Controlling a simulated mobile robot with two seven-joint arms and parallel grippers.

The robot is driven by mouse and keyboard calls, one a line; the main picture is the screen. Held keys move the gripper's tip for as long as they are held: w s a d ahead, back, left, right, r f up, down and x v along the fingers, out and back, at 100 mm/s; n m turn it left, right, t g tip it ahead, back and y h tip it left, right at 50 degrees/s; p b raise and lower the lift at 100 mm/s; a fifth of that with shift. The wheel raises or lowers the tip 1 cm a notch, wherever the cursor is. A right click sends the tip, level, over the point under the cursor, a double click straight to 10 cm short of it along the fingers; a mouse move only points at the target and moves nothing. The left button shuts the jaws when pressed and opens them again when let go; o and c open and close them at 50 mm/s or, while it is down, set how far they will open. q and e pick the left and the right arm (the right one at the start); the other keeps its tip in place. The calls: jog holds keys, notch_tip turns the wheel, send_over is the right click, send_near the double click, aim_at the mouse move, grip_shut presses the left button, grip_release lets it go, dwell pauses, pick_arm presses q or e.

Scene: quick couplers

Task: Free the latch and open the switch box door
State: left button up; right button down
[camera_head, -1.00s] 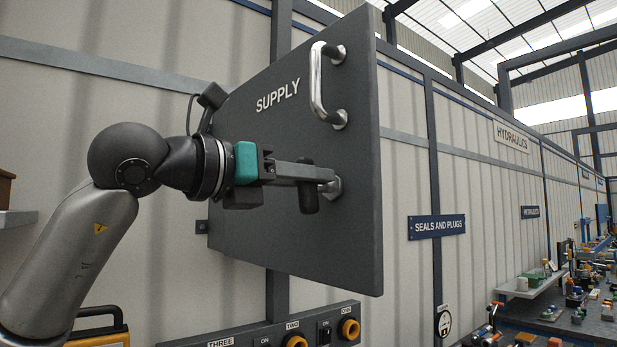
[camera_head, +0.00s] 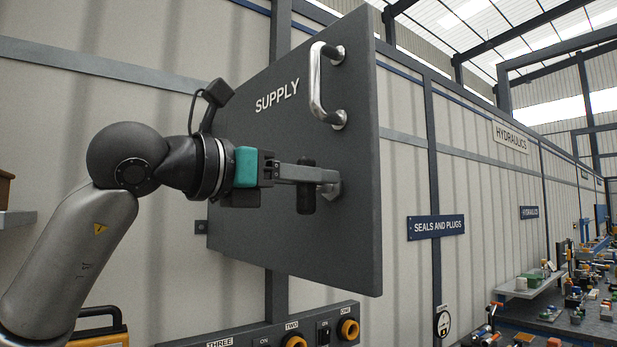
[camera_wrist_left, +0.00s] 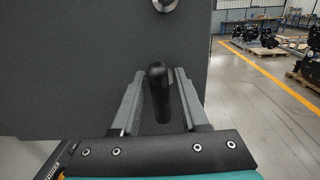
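The switch box door (camera_head: 240,215) is a dark grey panel lettered SUPPLY, with a chrome handle (camera_head: 317,85) at its upper right. The latch's black grip (camera_head: 307,204) stands upright below the handle, beside a metal mount (camera_head: 334,190) on the door. My left gripper (camera_head: 325,177) comes in from the left with its fingers around the grip. In the left wrist view, the grip (camera_wrist_left: 159,90) sits between the two fingers (camera_wrist_left: 160,88), with gaps showing on both sides, so the gripper looks open. Whether the door is ajar is unclear. My right gripper is out of view.
A panel with yellow-ringed switches (camera_head: 348,328) is below the door. A bench with many parts (camera_head: 535,318) lies far right. The floor (camera_wrist_left: 250,110) beyond the door's right edge is open in the left wrist view.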

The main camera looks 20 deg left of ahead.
pick_arm(q)
jog(key=shift+o, duration=0.6)
jog(key=shift+s+a, duration=0.1)
jog(key=shift+s, duration=0.1)
jog(key=b+v, duration=0.3)
jog(key=v, duration=1.2)
jog(key=shift+w, duration=0.1)
